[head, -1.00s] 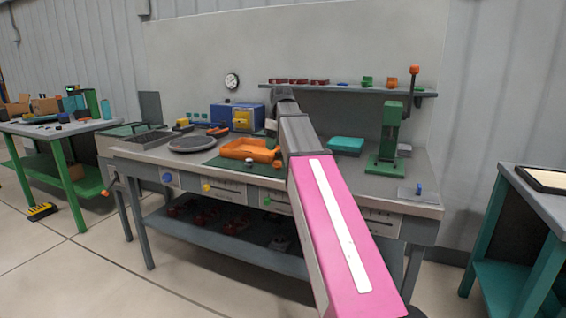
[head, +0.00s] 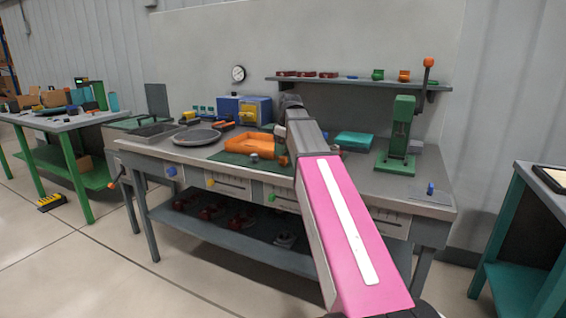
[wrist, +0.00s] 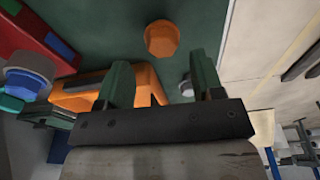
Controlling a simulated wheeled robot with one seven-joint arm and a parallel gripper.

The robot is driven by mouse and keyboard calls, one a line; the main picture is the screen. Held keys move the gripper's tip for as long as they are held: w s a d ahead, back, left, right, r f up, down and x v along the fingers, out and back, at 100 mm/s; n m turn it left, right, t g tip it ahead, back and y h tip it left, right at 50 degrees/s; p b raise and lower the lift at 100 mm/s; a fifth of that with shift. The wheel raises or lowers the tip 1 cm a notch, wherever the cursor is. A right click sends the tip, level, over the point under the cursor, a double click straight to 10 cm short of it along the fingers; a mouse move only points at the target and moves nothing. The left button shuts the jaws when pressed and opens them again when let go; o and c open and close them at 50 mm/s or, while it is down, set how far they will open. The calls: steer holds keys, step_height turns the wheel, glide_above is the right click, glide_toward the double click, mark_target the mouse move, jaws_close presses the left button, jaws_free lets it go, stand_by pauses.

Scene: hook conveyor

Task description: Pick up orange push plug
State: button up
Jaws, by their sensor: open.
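The orange push plug (wrist: 161,38) looks like a small faceted orange knob on a green mat (wrist: 110,25) in the wrist view. My gripper (wrist: 161,75) is open, its two green fingers apart and nothing between them at the tips. The plug lies beyond the fingertips, roughly centred between them and not touching. In the head view my arm hides most of the gripper. A small orange piece (head: 283,160) shows there beside my arm, on the mat's edge; I cannot tell surely if it is the plug.
An orange tray (head: 250,146) lies on the mat, partly behind the left finger in the wrist view. A small grey-white piece (wrist: 186,88) is near the right finger. A blue box (head: 228,108), grey round plate (head: 197,136), teal box (head: 354,141) and green press (head: 400,135) stand around.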

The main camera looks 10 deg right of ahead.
mark_target(283, 161)
step_height(283, 161, down, 4)
steer(key=shift+s+a+f, duration=0.1)
steer(key=shift+a+f, duration=0.05)
steer(key=shift+f, duration=0.05)
steer(key=shift+c, duration=0.2)
steer(key=c, duration=0.8)
steer(key=shift+r, duration=0.1)
